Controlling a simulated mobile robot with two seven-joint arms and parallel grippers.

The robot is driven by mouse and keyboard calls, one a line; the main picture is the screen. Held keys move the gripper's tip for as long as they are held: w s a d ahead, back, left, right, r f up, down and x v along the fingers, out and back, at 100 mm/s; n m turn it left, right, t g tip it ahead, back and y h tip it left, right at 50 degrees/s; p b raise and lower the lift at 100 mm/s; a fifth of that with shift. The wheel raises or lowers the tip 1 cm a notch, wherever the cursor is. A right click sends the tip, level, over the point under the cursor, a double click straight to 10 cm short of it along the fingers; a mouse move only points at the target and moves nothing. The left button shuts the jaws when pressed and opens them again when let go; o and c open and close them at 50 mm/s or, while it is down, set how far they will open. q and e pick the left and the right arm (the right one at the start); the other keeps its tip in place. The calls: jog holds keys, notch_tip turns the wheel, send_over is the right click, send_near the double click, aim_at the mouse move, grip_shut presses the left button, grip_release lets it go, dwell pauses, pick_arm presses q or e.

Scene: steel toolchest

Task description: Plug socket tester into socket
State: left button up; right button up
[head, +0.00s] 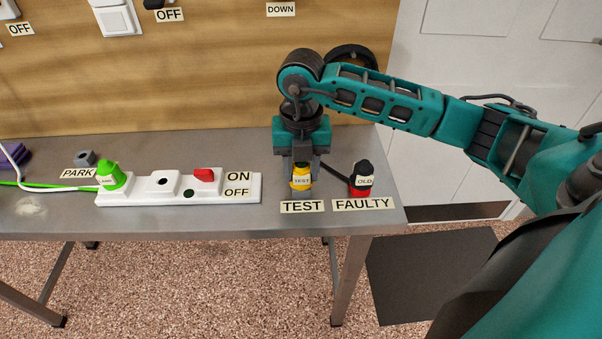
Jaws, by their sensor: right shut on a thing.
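The yellow socket tester (301,182), labelled TEST, stands near the right part of the steel bench, just behind the TEST label. My right gripper (301,166) comes down from above and is shut on the tester. I cannot tell whether the tester touches the bench. The white socket strip (225,190) lies to the left of the tester. A green plug (111,177) sits at the strip's left end. An open socket with a dark hole (162,182) is in the middle, and a red switch (204,175) is beside the ON and OFF labels. My left gripper is not in view.
A red and black plug labelled OLD (362,180) stands close to the right of the tester, behind the FAULTY label (363,204). A grey block (85,158) is by the PARK label (77,173). The bench (190,222) is clear along its front edge.

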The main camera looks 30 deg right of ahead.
jog(key=shift+r, duration=0.25)
jog(key=shift+r+p, duration=1.15)
jog(key=shift+r, duration=0.15)
